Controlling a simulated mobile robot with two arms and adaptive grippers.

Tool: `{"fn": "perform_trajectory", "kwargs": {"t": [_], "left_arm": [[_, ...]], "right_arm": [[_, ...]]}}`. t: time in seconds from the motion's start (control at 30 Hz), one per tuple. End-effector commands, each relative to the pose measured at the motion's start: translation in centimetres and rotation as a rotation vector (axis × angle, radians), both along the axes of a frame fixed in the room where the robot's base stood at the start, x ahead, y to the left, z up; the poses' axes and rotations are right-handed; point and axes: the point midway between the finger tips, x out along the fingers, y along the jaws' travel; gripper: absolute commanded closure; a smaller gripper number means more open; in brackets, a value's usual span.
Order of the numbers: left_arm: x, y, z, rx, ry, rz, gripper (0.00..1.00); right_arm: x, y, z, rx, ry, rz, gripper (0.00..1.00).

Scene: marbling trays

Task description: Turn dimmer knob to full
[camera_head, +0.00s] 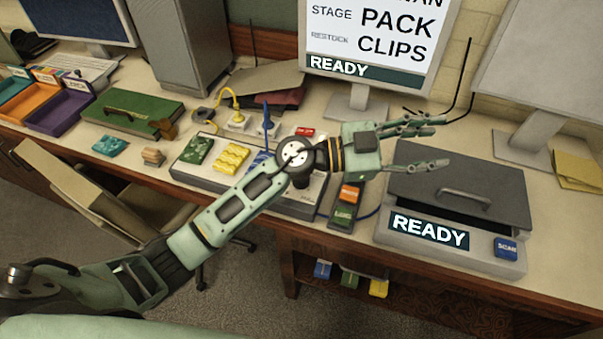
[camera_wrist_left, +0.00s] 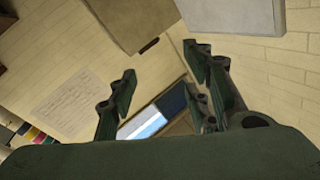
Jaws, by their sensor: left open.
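I cannot make out a dimmer knob in either view; part of the desk behind my left arm is hidden. My left gripper (camera_head: 436,145) reaches in from the left, over the desk. Its fingers are spread, empty, and point right, above the left part of a grey scanner-like box (camera_head: 476,190) marked READY. In the left wrist view the open fingers (camera_wrist_left: 160,68) have nothing between them. A light console (camera_head: 305,206) with green, yellow and blue pieces lies partly under my forearm. My right gripper is not in view.
A small dark box (camera_head: 343,211) with orange and green labels sits between console and grey box. A monitor (camera_head: 378,40) stands behind; another screen (camera_head: 540,60) is at right. A green box (camera_head: 130,111) and coloured trays (camera_head: 48,112) are at left. The wrist view shows a wall paper (camera_wrist_left: 73,98).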

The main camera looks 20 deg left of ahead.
Motion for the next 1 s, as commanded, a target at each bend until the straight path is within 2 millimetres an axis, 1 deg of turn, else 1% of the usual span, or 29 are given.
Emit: {"fn": "perform_trajectory", "kwargs": {"t": [0.03,0.07,0.1,0.17,0.2,0.27,0.3,0.37,0.4,0.5,0.6,0.7,0.77,1.0], "left_arm": [[0.1,-0.5,-2.3,0.135,0.032,-0.074,0.55],[0.0,-0.6,-4.0,0.223,0.067,-0.115,0.55],[0.1,-0.1,-6.4,0.345,0.121,-0.153,0.55],[0.5,1.8,-9.9,0.537,0.218,-0.179,0.55],[1.1,3.6,-11.9,0.664,0.289,-0.174,0.55],[2.0,7.2,-14.3,0.845,0.404,-0.135,0.55],[2.6,9.8,-15.4,0.954,0.481,-0.092,0.55],[3.4,13.7,-16.3,1.095,0.588,-0.011,0.55],[3.9,16.2,-16.5,1.173,0.653,0.046,0.55],[4.5,21.2,-16.3,1.315,0.786,0.184,0.55],[4.7,24.1,-15.7,1.389,0.865,0.279,0.55],[4.7,25.3,-15.8,1.418,0.900,0.320,0.55],[4.6,25.5,-16.2,1.422,0.906,0.324,0.55],[4.6,25.4,-20.0,1.420,0.905,0.321,0.55]], "right_arm": [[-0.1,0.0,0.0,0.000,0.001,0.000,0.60],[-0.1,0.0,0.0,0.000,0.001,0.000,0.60],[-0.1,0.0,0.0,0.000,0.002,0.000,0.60],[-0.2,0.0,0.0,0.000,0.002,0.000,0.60],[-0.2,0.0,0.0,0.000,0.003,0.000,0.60],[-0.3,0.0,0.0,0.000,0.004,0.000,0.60],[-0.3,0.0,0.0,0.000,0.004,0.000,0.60],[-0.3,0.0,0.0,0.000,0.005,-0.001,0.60],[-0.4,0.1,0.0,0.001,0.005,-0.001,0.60],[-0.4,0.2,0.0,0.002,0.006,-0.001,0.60],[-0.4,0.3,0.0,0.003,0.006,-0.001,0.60],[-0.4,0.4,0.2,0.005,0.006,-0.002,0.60],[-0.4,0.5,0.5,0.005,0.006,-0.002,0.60],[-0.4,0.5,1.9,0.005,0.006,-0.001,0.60]]}}
